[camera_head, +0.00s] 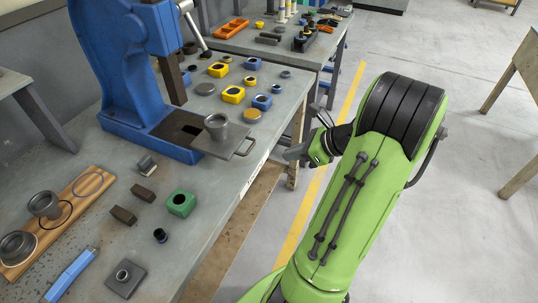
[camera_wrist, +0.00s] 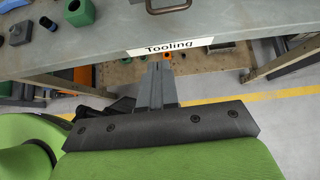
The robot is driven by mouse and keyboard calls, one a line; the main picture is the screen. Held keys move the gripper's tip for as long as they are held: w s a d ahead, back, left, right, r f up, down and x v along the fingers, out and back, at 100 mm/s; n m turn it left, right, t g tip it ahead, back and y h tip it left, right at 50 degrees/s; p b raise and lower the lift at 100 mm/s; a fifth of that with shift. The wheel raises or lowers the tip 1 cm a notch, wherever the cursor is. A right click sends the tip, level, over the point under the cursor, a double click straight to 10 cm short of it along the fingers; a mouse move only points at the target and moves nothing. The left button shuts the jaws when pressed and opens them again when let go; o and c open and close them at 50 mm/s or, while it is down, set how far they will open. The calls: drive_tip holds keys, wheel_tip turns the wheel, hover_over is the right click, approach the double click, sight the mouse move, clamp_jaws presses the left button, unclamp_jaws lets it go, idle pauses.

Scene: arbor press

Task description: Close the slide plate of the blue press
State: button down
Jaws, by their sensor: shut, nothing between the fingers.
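The blue press (camera_head: 125,65) stands on the workbench. Its grey slide plate (camera_head: 215,148) sticks out of the base toward the front edge of the bench, with a dark opening behind it. A grey metal cup (camera_head: 216,127) stands on the plate. The plate's handle (camera_head: 246,148) is a thin loop at its outer end; it also shows at the top edge of the wrist view (camera_wrist: 168,6). My gripper (camera_head: 292,153) is shut and empty, off the bench's front edge, right of the handle and apart from it. Its fingers show in the wrist view (camera_wrist: 157,80).
Yellow and blue blocks (camera_head: 232,95) and round discs lie behind the plate. A green block (camera_head: 181,203), dark blocks and a wooden board (camera_head: 75,220) lie on the near side. The bench edge has a "Tooling" label (camera_wrist: 170,46). Open floor (camera_head: 440,200) lies to the right.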

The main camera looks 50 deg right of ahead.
drive_tip(key=w+a+f+b, duration=0.1)
drive_tip(key=w+a+f, duration=0.1)
drive_tip(key=w, duration=0.2)
drive_tip(key=w+a+f+b, duration=0.1)
drive_tip(key=w+f+b, duration=0.1)
drive_tip(key=w, duration=0.3)
drive_tip(key=shift+w+a+f, duration=0.25)
drive_tip(key=shift+a+f, duration=0.05)
drive_tip(key=shift+a, duration=0.05)
drive_tip(key=p, duration=0.7)
approach(216, 142)
drive_tip(key=x, duration=0.9)
drive_tip(key=shift+d+r, duration=0.1)
drive_tip(key=shift+r, duration=0.05)
